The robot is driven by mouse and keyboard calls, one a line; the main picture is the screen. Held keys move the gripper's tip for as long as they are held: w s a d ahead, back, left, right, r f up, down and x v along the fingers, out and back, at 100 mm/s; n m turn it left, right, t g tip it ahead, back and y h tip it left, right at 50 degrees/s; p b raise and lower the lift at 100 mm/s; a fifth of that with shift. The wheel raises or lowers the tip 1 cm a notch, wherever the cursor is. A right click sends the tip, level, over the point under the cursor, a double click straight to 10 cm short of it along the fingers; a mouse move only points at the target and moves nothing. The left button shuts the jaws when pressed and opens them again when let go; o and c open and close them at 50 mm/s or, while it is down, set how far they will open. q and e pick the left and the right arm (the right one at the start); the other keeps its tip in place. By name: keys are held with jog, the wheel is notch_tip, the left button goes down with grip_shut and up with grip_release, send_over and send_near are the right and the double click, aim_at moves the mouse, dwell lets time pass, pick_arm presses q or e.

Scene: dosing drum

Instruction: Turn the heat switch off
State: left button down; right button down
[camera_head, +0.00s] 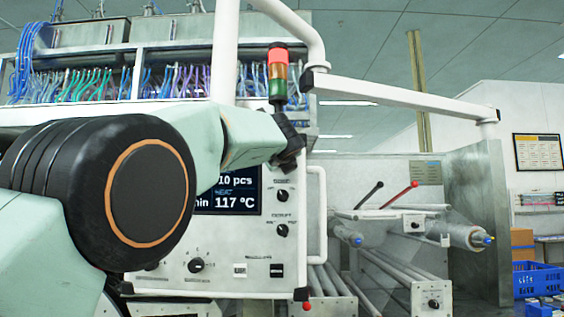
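The white control panel (225,278) stands in the middle, partly behind my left arm. Its display (235,193) shows "10 pcs" and "117 °C", with its left part hidden. Black rotary knobs sit right of the display, an upper one (283,195) and a lower one (281,230). The labels are too small to tell which is the heat switch. My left gripper (290,146) is dark, near the panel's top right; its fingers are unclear. My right gripper is out of view.
A signal tower (278,75) glows red above the panel. A white tubular frame (400,97) runs overhead, and a white handle (317,215) stands at the panel's right edge. Film rollers (440,231) with red and black levers are to the right. A blue crate (538,278) stands far right.

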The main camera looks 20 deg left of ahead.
pick_arm(q)
jog(key=shift+s+r, duration=0.1)
jog(key=shift+r, duration=0.3)
jog(key=c, duration=1.5)
grip_release()
jog(key=o, duration=0.5)
jog(key=shift+a+f, duration=0.1)
jog(key=shift+f, duration=0.1)
jog(key=shift+c, duration=0.2)
jog(key=shift+f, duration=0.1)
jog(key=v, duration=0.7)
jog(key=shift+s+d, duration=0.2)
jog(key=shift+s, duration=0.05)
